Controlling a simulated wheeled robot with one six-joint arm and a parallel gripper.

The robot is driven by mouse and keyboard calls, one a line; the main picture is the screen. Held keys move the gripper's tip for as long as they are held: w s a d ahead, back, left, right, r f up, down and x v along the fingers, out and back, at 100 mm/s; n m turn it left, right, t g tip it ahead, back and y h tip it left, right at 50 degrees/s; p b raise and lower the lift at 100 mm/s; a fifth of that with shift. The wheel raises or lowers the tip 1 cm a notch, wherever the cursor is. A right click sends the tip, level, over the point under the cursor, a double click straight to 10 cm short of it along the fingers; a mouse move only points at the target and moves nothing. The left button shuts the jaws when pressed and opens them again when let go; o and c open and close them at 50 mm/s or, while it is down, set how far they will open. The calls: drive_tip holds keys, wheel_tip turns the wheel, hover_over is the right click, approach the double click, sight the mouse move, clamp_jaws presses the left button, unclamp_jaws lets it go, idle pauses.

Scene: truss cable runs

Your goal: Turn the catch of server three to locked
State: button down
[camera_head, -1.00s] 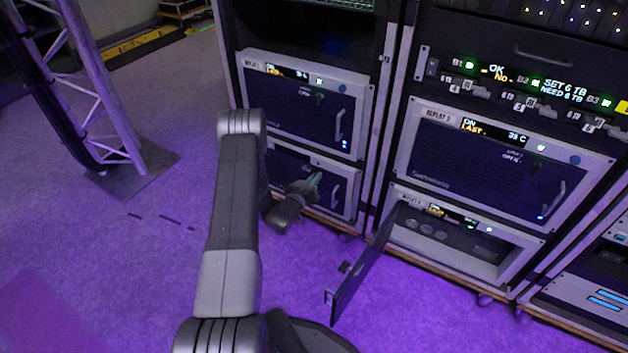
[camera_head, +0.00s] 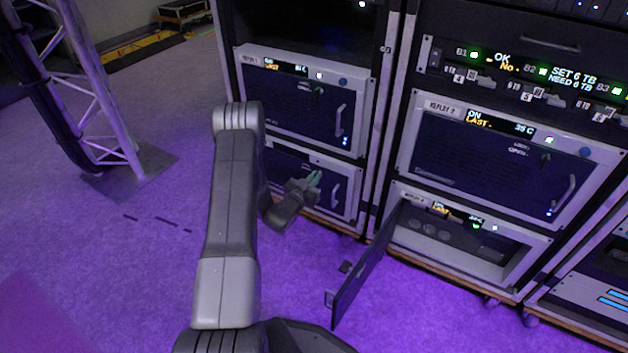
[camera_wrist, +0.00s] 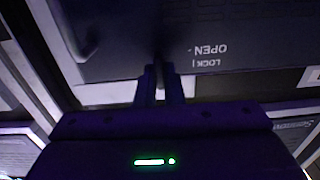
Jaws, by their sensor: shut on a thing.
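The lower-left server (camera_head: 345,206) has a dark front door in a pale frame, and my arm hides its left part and label. My gripper (camera_head: 316,179) is at this door's upper middle. In the wrist view my gripper (camera_wrist: 161,76) has its two fingers close together against the dark door (camera_wrist: 240,35). They are shut on the catch (camera_wrist: 158,54), a small dark piece mostly hidden between the tips. The words OPEN and LOCK appear upside down just right of the fingertips. I cannot tell which word the catch points to.
The lower-right server (camera_head: 520,262) has its door (camera_head: 360,280) hanging open towards the floor, right of my arm. Closed servers sit above, at upper left (camera_head: 300,104) and upper right (camera_head: 490,165). A truss tower (camera_head: 100,90) stands left. The floor between is clear.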

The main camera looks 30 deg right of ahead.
drive_tip(key=c, duration=1.6)
unclamp_jaws()
drive_tip(key=shift+o, duration=0.2)
drive_tip(key=p+v, duration=0.3)
drive_tip(key=v, duration=1)
drive_tip(key=shift+s+a, duration=0.25)
drive_tip(key=shift+a, duration=0.05)
drive_tip(key=b+x, duration=0.2)
drive_tip(key=x, duration=1.2)
drive_tip(key=shift+b, duration=0.35)
drive_tip(key=shift+a, duration=0.2)
